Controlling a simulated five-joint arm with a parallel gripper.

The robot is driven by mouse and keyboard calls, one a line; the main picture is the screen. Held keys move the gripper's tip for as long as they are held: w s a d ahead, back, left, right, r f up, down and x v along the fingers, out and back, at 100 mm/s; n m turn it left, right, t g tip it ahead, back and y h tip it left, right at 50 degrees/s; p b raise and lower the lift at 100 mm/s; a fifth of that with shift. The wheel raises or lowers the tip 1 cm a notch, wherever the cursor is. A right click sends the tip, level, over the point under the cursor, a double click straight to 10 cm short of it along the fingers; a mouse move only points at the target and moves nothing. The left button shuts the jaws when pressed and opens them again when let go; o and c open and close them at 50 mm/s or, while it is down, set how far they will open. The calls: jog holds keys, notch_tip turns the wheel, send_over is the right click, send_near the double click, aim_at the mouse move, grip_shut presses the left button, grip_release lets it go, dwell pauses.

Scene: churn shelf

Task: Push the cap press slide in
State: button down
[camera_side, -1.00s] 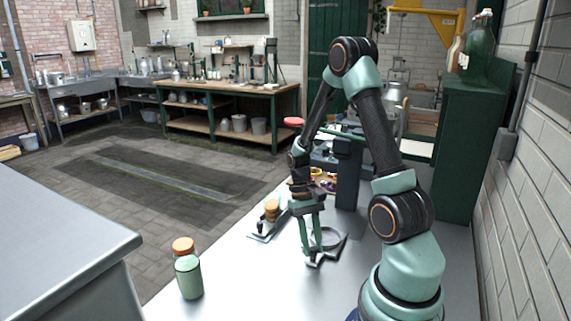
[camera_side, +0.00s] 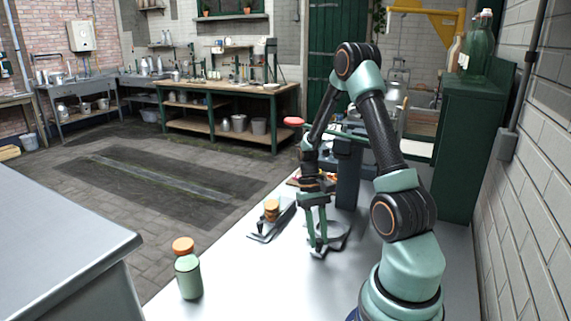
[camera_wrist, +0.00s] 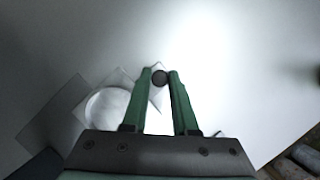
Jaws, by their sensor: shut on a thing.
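My gripper (camera_side: 318,249) points down over the front end of the grey slide (camera_side: 336,243). In the wrist view my gripper (camera_wrist: 160,78) has its green fingers closed around a small dark round knob (camera_wrist: 160,77). A pale round seat on the slide (camera_wrist: 107,112) shows left of the fingers. The cap press has a dark upright column (camera_side: 347,178) behind the slide and a lever with a red knob (camera_side: 293,122). My gripper hides part of the slide and press, so I cannot tell how far the slide is in.
A green bottle with an orange cap (camera_side: 188,278) stands at the table's front left. A small orange-topped piece on a grey fixture (camera_side: 271,210) sits left of my gripper. A tall green cabinet (camera_side: 455,150) stands at the right. The front middle of the table is clear.

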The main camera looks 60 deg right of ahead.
aim_at(324, 247)
jog(key=d, duration=0.3)
jog(key=shift+d, duration=0.25)
jog(key=c, duration=0.7)
grip_release()
jog(key=shift+a, duration=0.15)
